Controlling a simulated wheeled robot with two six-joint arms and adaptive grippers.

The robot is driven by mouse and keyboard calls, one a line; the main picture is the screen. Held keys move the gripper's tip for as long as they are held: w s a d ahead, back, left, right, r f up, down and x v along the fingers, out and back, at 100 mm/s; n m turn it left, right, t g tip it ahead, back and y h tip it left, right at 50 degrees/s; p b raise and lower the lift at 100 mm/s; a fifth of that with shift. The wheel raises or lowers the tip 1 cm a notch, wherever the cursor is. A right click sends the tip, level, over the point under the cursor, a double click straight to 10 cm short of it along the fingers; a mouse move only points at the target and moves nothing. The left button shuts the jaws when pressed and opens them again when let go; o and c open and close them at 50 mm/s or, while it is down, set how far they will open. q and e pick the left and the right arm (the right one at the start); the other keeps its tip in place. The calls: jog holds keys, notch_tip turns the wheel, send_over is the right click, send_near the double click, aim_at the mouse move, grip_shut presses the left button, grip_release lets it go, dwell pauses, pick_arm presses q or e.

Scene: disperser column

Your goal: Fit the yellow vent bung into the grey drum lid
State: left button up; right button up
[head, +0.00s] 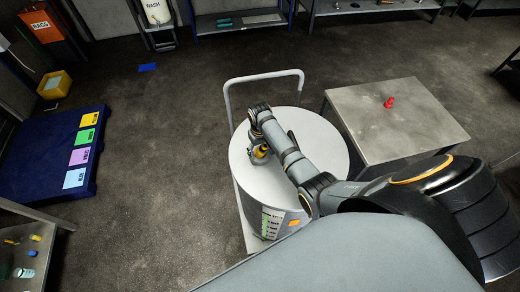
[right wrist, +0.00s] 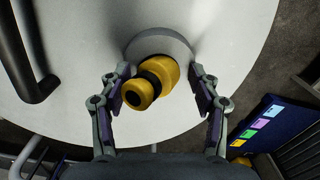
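The yellow vent bung (right wrist: 160,75), with a dark band around its middle, stands at a round, darker grey seat (right wrist: 172,44) on the pale grey drum lid (right wrist: 85,50). Whether it is seated in an opening cannot be told. My right gripper (right wrist: 158,77) is over the lid, its two fingers on either side of the bung and spread wider than it, with a visible gap on the right. In the head view the bung (head: 261,151) shows small under my right gripper (head: 258,150), near the left part of the lid (head: 325,150). My left gripper is not in view.
A black handle (right wrist: 25,65) rises from the lid. The drum stands on a trolley with a pale tube handle (head: 262,77). A grey table (head: 420,120) with a red object (head: 389,102) is at the right. A blue pallet (head: 40,165) with coloured labels is at the left.

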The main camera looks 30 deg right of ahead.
aim_at(260, 150)
jog(key=shift+r, duration=0.15)
notch_tip(260, 150, up, 12)
jog(key=b, duration=0.3)
jog(key=shift+r, duration=0.15)
dwell(0.4)
